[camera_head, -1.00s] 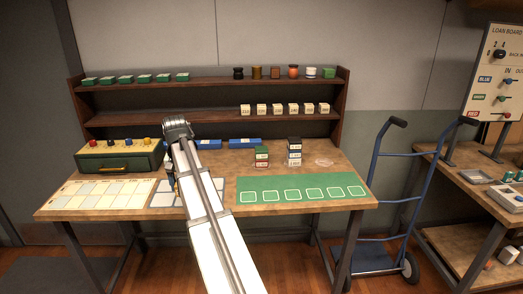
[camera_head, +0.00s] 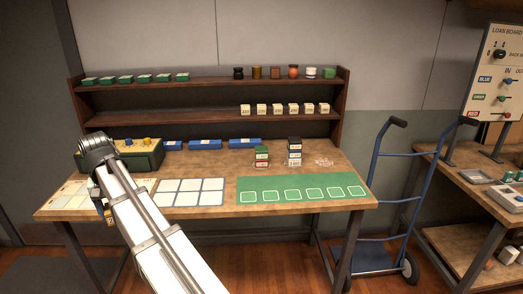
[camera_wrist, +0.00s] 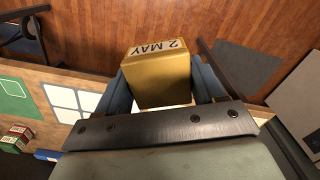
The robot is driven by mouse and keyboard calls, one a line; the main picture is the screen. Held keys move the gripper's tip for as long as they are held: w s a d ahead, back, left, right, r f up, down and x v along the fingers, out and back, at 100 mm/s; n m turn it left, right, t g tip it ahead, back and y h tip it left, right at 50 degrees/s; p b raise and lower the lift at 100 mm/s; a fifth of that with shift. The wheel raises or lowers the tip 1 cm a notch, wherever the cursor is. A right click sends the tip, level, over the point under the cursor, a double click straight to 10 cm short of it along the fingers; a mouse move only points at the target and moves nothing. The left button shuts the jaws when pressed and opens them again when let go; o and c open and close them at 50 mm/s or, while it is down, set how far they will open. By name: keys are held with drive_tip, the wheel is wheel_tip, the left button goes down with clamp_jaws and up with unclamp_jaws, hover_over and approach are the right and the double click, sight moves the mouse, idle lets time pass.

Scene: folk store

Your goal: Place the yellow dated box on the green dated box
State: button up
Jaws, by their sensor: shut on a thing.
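My gripper (camera_wrist: 158,92) is shut on the yellow dated box (camera_wrist: 160,75), which reads "2 MAY" and sits between the blue fingers in the wrist view. In the head view the yellow box (camera_head: 110,222) shows small below my wrist at the table's front left, with the fingers mostly hidden by my arm. The green dated box (camera_head: 261,150) appears to be the top one of a short stack right of centre, with a red box (camera_head: 261,163) under it. My gripper is well to the left of this stack. The labels there are too small to read.
A second stack of dark-and-white boxes (camera_head: 294,152) stands close right of the green one. A green mat (camera_head: 300,183) with outlined squares lies in front. A white-celled sheet (camera_head: 192,191) lies left of it. Blue boxes (camera_head: 205,144) and a shelf (camera_head: 210,117) stand behind.

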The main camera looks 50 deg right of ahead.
drive_tip(key=shift+a, duration=0.6)
drive_tip(key=d+m, duration=0.4)
drive_tip(key=d, duration=1.8)
wheel_tip(320, 180, up, 6)
drive_tip(key=m, duration=1.9)
hover_over(262, 149)
drive_tip(key=shift+w+d+f, duration=0.1)
drive_tip(key=shift+w+f, duration=0.05)
drive_tip(key=shift+f, duration=4.55)
drive_tip(key=shift+f, duration=0.1)
